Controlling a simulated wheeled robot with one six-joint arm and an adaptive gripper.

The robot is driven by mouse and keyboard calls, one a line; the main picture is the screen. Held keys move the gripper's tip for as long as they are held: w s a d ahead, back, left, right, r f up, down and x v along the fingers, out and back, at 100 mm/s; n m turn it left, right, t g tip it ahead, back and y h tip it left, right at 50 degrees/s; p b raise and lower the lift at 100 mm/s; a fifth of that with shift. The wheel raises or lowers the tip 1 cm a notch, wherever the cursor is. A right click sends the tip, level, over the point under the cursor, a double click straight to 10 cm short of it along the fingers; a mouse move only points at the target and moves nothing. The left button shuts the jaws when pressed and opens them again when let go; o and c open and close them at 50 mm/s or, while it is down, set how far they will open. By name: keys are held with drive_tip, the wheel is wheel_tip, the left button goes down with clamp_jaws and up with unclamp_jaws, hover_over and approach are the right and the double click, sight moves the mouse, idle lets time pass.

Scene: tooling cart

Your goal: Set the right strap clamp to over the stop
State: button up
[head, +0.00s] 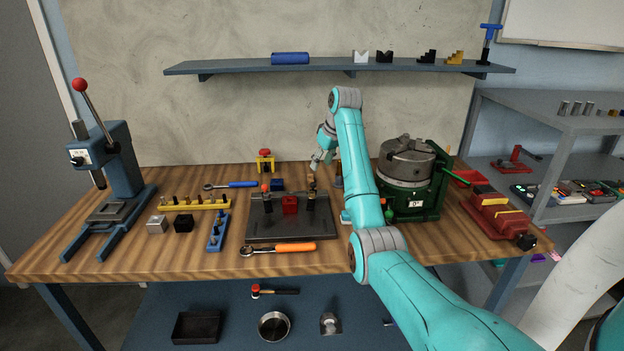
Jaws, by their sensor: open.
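A dark fixture plate (290,231) lies on the bench, left of my arm. A red block (290,205) sits near its middle. A dark clamp stands on each side of the block: the left strap clamp (267,200) and the right strap clamp (311,200). The right one is upright with a brownish top. Which way its strap points, and whether it lies over a stop, is too small to tell. My gripper (315,165) is open and empty, above and behind the right clamp, apart from it in the picture.
A green machine with a grey chuck (406,165) stands right of my arm; a red vise (492,214) is farther right. An orange-handled ratchet (278,249) lies in front of the plate. A blue press (110,175) stands left. A wall shelf (340,68) hangs above.

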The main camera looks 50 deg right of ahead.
sight(313, 184)
drive_tip(key=x, duration=0.9)
drive_tip(key=shift+w+f, duration=0.1)
drive_tip(key=shift+f, duration=0.3)
clamp_jaws()
